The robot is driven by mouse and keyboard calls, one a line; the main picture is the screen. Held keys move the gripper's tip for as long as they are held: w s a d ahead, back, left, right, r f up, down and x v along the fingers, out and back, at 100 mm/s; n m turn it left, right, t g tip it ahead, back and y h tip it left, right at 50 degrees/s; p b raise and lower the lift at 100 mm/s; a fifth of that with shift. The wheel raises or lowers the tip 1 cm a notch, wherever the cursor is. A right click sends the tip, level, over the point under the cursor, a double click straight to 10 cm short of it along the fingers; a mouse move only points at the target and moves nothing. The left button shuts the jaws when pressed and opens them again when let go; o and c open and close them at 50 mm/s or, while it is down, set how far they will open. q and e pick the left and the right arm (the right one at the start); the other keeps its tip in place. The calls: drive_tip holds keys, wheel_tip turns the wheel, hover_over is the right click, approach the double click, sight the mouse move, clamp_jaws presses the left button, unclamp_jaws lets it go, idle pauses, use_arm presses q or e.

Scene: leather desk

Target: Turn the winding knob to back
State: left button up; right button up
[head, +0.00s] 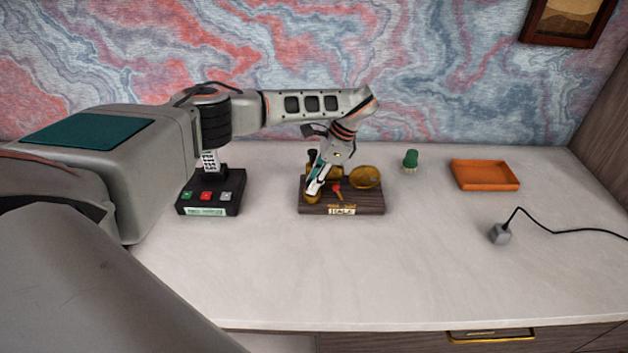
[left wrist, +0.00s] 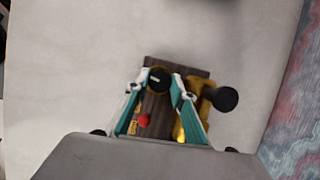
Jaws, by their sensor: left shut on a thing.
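A dark wooden base (head: 362,203) with brass parts and a label on its front stands on the desk. My left gripper (head: 314,188) reaches down over its left end, fingers pointing down. In the left wrist view my left gripper (left wrist: 157,82) is shut on a round winding knob (left wrist: 156,77), which has a dark face, a brass rim and a pale mark. One finger is on each side of it. In the head view the gripper mostly covers this knob. A red-tipped pointer (head: 337,188) is beside the gripper. My right gripper is in neither view.
A black box with coloured buttons (head: 207,195) stands to the left, under my arm. A green knobbed thing (head: 410,158), an orange tray (head: 485,175) and a grey plug with a black cable (head: 500,233) lie to the right. The desk front is clear.

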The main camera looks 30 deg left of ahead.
use_arm(q)
drive_tip(key=shift+d+f+n+g+h, duration=0.1)
drive_tip(key=shift+n+g+h, duration=0.25)
drive_tip(key=shift+n, duration=0.85)
drive_tip(key=o, duration=0.8)
drive_tip(key=v, duration=1.2)
